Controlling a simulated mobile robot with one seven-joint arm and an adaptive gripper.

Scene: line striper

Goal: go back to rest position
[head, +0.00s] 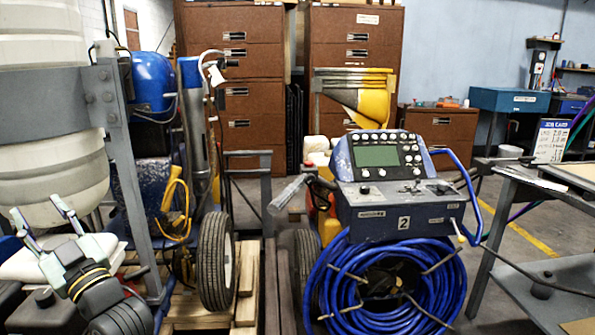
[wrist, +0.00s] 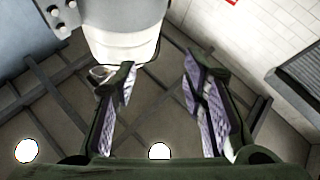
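My gripper (head: 45,228) is at the lower left of the head view, with its two fingers pointing up and spread apart. It holds nothing. In the wrist view my gripper (wrist: 160,95) shows both fingers apart with an empty gap between them. That view looks up at the ceiling and a pale tank. The line striper (head: 385,205) stands at the centre right of the head view, with a control panel, a coil of blue hose and a handle. My gripper is well to the left of it and apart from it.
A large white tank (head: 50,170) in a grey metal frame (head: 125,180) stands close to my gripper at the left. A wheel (head: 216,260) and wooden pallet are right of it. A metal bench (head: 540,190) is at the right. Brown cabinets (head: 240,100) line the back.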

